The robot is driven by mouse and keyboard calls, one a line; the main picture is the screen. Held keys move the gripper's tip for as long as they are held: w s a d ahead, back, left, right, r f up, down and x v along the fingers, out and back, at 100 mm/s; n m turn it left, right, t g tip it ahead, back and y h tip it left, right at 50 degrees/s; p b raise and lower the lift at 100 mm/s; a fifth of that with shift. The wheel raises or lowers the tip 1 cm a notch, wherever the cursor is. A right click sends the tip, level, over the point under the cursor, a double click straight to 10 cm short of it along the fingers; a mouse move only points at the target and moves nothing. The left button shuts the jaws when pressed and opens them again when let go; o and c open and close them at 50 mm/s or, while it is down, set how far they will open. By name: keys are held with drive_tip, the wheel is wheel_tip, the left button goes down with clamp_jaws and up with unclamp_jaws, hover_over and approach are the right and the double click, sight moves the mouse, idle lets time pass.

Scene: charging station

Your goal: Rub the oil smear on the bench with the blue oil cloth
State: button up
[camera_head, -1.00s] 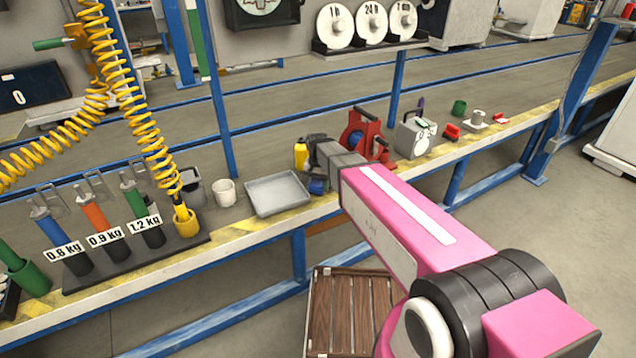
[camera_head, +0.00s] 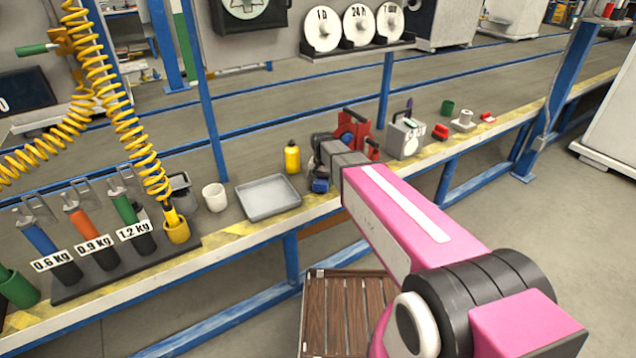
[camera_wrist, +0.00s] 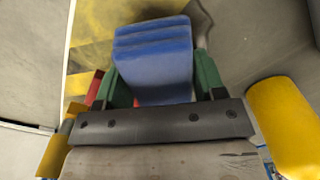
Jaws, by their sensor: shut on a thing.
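The blue oil cloth (camera_wrist: 155,62) is a folded pad held between the green fingers of my gripper (camera_wrist: 155,84) in the wrist view. It also shows as a small blue patch in the head view (camera_head: 320,185), low at my gripper (camera_head: 322,178), over the bench (camera_head: 230,203) near its front edge. My gripper is shut on the cloth. I cannot tell whether the cloth touches the bench. A dark patch shows beside the cloth's upper right in the wrist view; I cannot tell whether it is smear or shadow. The oil smear is not clearly visible in the head view.
A grey tray (camera_head: 268,198) lies just left of my gripper, with a yellow bottle (camera_head: 292,157) behind. A red device (camera_head: 353,130) stands close behind my gripper. A white cup (camera_head: 214,197) is further left. A grey box with a dial (camera_head: 405,138) stands to the right.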

sight(309, 192)
drive_tip(key=shift+w+d, duration=0.45)
drive_tip(key=shift+d, duration=0.25)
drive_tip(key=shift+s+d, duration=0.1)
drive_tip(key=shift+s, duration=0.1)
drive_tip(key=shift+s+a+f, duration=0.1)
drive_tip(key=shift+s+a, duration=0.65)
drive_tip(key=shift+a, duration=0.35)
drive_tip(key=shift+s+a+f, duration=0.15)
drive_tip(key=shift+s+a, duration=0.55)
drive_tip(key=shift+a, duration=0.45)
drive_tip(key=shift+s+a+f, duration=0.1)
drive_tip(key=shift+s+a, duration=0.65)
drive_tip(key=shift+a, duration=0.35)
drive_tip(key=shift+w+d+r, duration=0.1)
drive_tip(key=shift+w+d, duration=0.65)
drive_tip(key=shift+d, duration=0.35)
drive_tip(key=shift+w+d+f, duration=0.1)
drive_tip(key=shift+w+d, duration=0.65)
drive_tip(key=shift+d, duration=0.4)
drive_tip(key=shift+w+d+r, duration=0.1)
drive_tip(key=shift+w+d, duration=0.65)
drive_tip(key=shift+d, duration=0.35)
drive_tip(key=shift+r, duration=3)
